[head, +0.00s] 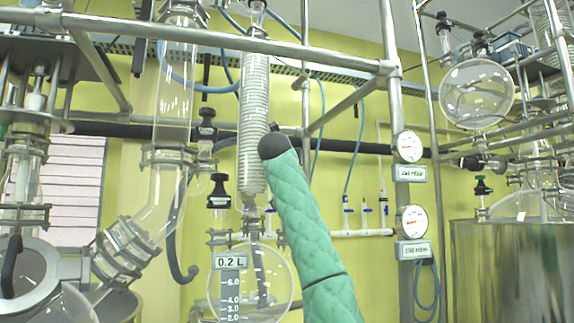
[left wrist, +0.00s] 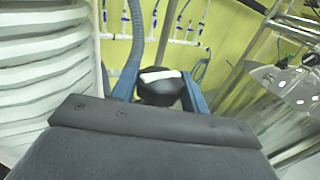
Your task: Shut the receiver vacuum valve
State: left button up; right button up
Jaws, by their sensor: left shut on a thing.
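The left wrist view shows a black valve knob (left wrist: 160,96) with a white mark across its top. It sits between the two blue fingers of my left gripper (left wrist: 158,80), which is shut on it. In the head view a green-sleeved arm of mine crosses the centre; the left gripper and the held knob do not show there. The round glass receiver (head: 270,283) with a volume scale is left of this arm, below a coiled glass condenser (head: 254,120). My right gripper is not in view.
Two other black-handled valves (head: 207,124) (head: 219,190) stand left of the condenser. A steel frame post (head: 402,200) with two gauges is on the right. White ribbed coils (left wrist: 45,80) are close left of my gripper in the left wrist view.

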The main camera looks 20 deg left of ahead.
pick_arm(q)
jog(key=o, duration=0.6)
jog(key=shift+o, duration=0.8)
jog(key=shift+s+d+f+b, duration=0.1)
jog(key=shift+s+f+b, duration=0.05)
jog(key=shift+s+b, duration=0.2)
jog(key=s+d+b, duration=0.1)
jog(key=s+b, duration=0.3)
jog(key=s, duration=0.3)
jog(key=shift+s+b, duration=0.15)
jog(key=shift+b, duration=0.15)
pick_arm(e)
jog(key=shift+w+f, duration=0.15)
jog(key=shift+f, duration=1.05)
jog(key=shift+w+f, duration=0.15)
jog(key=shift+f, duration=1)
